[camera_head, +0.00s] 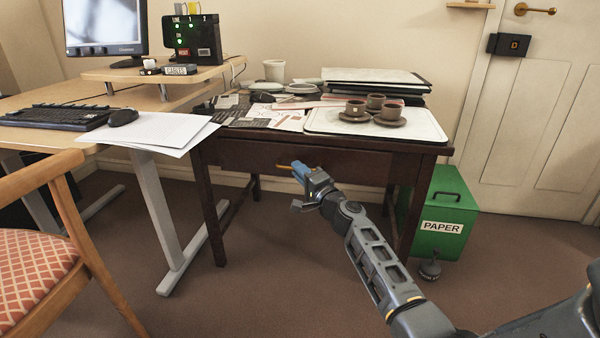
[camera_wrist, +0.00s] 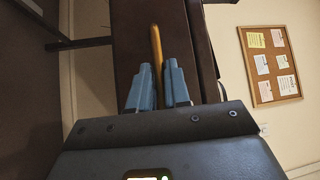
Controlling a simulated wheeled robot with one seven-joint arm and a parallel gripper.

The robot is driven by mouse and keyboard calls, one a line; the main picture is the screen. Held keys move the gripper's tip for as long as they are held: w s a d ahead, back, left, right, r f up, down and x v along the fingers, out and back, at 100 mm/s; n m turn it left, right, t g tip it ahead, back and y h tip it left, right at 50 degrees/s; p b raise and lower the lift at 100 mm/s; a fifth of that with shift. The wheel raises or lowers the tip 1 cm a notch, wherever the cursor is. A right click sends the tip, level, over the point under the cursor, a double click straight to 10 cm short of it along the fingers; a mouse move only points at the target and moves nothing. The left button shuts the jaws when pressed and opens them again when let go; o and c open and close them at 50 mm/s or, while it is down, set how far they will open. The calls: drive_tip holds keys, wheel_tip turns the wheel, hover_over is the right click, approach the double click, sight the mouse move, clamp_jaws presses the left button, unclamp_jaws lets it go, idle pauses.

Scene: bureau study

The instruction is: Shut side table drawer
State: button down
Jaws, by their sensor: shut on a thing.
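The dark wooden side table (camera_head: 430,146) stands in the middle of the head view. Its drawer front (camera_head: 340,163) looks about level with the table's frame; I cannot tell whether a small gap is left. A brass bar handle (camera_head: 284,167) is on the drawer front and also shows in the wrist view (camera_wrist: 156,48). My gripper (camera_head: 300,170) is at the handle, with its blue fingers on both sides of the bar in the wrist view (camera_wrist: 160,85). The fingers are closed around the handle. The gripper hides part of the drawer front.
Cups on a white tray (camera_head: 425,127), papers and a stack of folders cover the tabletop. A green paper bin (camera_head: 448,200) stands right of the table. A desk (camera_head: 60,135) and chair (camera_head: 50,240) are at left. Carpet in front is clear.

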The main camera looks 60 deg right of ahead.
drive_tip(key=shift+w+d+b, duration=0.3)
drive_tip(key=shift+d+b, duration=0.3)
drive_tip(key=shift+d, duration=0.4)
drive_tip(key=shift+w+d+b, duration=0.3)
drive_tip(key=shift+d+b, duration=0.25)
drive_tip(key=shift+d, duration=0.4)
drive_tip(key=c, duration=1.2)
unclamp_jaws()
drive_tip(key=shift+o, duration=0.2)
drive_tip(key=shift+w, duration=0.1)
drive_tip(key=p+v, duration=0.1)
drive_tip(key=v, duration=0.7)
drive_tip(key=shift+p, duration=0.3)
drive_tip(key=shift+w+f, duration=0.1)
